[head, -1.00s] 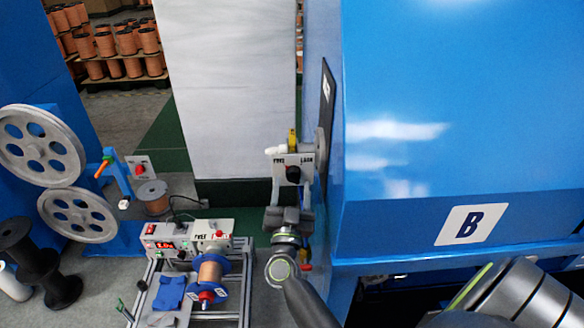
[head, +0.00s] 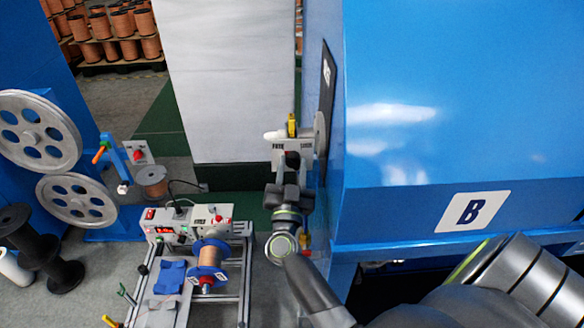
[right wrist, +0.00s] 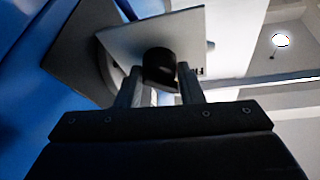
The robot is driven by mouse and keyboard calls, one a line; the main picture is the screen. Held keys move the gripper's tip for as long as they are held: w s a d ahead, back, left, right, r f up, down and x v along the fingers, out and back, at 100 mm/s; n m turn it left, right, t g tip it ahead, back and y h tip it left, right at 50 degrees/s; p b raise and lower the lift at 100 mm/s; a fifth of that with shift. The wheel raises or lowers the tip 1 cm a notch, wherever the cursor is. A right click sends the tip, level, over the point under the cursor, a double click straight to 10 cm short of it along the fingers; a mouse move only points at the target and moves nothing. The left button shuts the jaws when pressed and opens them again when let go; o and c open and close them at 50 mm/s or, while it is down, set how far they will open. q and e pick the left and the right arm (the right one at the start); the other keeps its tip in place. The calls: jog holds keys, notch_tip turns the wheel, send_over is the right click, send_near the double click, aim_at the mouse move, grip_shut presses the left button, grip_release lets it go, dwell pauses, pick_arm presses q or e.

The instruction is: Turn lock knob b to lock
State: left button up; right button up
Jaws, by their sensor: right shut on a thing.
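Lock knob b is a dark round knob (right wrist: 158,66) on a pale plate (head: 308,146) with a FREE label on its left and a partly covered label on its right. The plate is beside the blue cabinet B. My right gripper (head: 292,165) has come up from below and is shut on the knob, one finger on each side. The right wrist view shows the knob between the fingertips and the plate (right wrist: 190,30) behind it. The knob's pointer direction cannot be made out. My left gripper is not in view.
The blue cabinet (head: 430,100) with a B sign (head: 472,211) stands close on the right. A bench unit (head: 190,225) with a copper spool is at lower left. Grey wheels (head: 38,130) stand at far left. Green floor shows behind the gripper.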

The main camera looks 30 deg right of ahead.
jog(key=shift+r+m+p, duration=0.1)
jog(key=shift+m+p, duration=0.35)
jog(key=shift+m, duration=0.15)
jog(key=m+g+h+p, duration=0.1)
jog(key=m+p, duration=0.1)
jog(key=shift+a+r+m+g, duration=0.1)
jog(key=shift+r+m+g, duration=0.05)
jog(key=shift+m+g, duration=0.25)
jog(key=m+g+p, duration=0.1)
jog(key=m+p, duration=0.1)
jog(key=m, duration=0.1)
jog(key=m+g+p, duration=0.2)
jog(key=m, duration=0.2)
jog(key=shift+w+r+h, duration=0.1)
jog(key=shift+r+h, duration=0.05)
jog(key=shift+h, duration=0.15)
jog(key=m+g+p, duration=0.1)
jog(key=m, duration=0.1)
jog(key=m+g+y+p, duration=0.1)
jog(key=m+p, duration=0.1)
jog(key=m, duration=0.1)
jog(key=shift+r+p, duration=0.1)
jog(key=shift+p, duration=0.2)
jog(key=shift+m+g+y+p, duration=0.3)
jog(key=shift+m+y+p, duration=0.7)
jog(key=shift+m, duration=1.1)
jog(key=o, duration=1)
jog(key=shift+c, duration=0.2)
